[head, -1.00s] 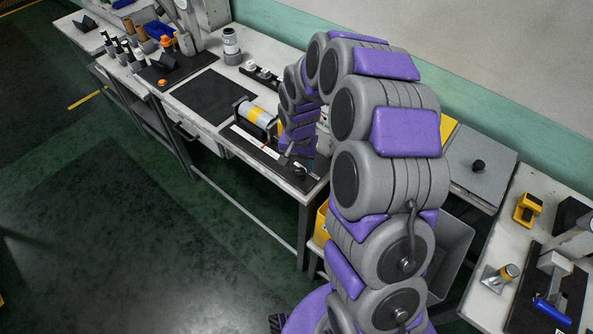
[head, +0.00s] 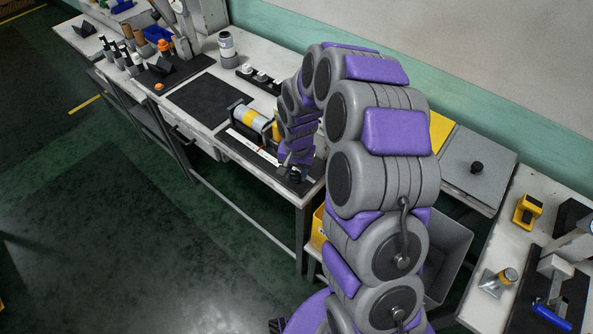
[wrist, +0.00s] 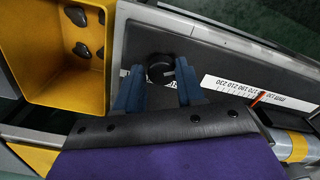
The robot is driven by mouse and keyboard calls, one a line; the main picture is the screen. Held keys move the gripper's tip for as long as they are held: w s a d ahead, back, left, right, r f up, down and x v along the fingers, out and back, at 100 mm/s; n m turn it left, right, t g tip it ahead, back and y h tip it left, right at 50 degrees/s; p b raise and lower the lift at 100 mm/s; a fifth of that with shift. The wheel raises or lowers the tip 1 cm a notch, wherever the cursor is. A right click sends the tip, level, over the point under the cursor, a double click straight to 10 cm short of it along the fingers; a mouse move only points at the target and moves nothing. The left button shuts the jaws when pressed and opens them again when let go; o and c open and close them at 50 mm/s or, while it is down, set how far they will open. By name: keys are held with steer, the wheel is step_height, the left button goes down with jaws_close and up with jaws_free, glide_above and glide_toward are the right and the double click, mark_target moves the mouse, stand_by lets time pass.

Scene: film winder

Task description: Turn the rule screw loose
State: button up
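The rule (wrist: 262,90), a white strip with printed numbers, lies on a dark base and also shows in the head view (head: 252,146). A round black knob (wrist: 160,68), which looks like the rule screw, sits near the rule's end in the wrist view. My gripper (wrist: 160,72) has its two blue fingers apart, one on each side of the knob. I see no clear contact with it. In the head view my gripper (head: 295,174) is low over the right end of the base, and the knob cannot be made out there.
A yellow bin (wrist: 25,92) with dark pieces stands close beside the base in the wrist view. A grey and yellow roller (head: 252,122) lies behind the rule. A thin red marker (wrist: 259,97) crosses the rule. A black mat (head: 208,98) is clear.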

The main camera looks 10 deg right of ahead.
steer(key=shift+a, duration=0.2)
steer(key=c, duration=0.3)
steer(key=shift+c, duration=0.2)
steer(key=shift+s+d+n+p, duration=0.1)
steer(key=shift+n+p, duration=0.2)
steer(key=shift+p, duration=0.05)
steer(key=n+p, duration=0.4)
steer(key=shift+r, duration=0.1)
steer(key=n+p, duration=0.2)
steer(key=n, duration=0.1)
steer(key=shift+s+n+p, duration=0.1)
steer(key=shift+n+p, duration=0.2)
steer(key=shift+n, duration=0.1)
steer(key=n+p, duration=0.2)
steer(key=n, duration=0.1)
steer(key=shift+n, duration=0.3)
steer(key=n+p, duration=0.3)
steer(key=n, duration=0.3)
steer(key=shift+p, duration=0.4)
steer(key=n+p, duration=0.1)
steer(key=n, duration=0.2)
steer(key=n+p, duration=0.1)
steer(key=n, duration=0.1)
steer(key=shift+w+n, duration=0.2)
steer(key=shift+n, duration=0.2)
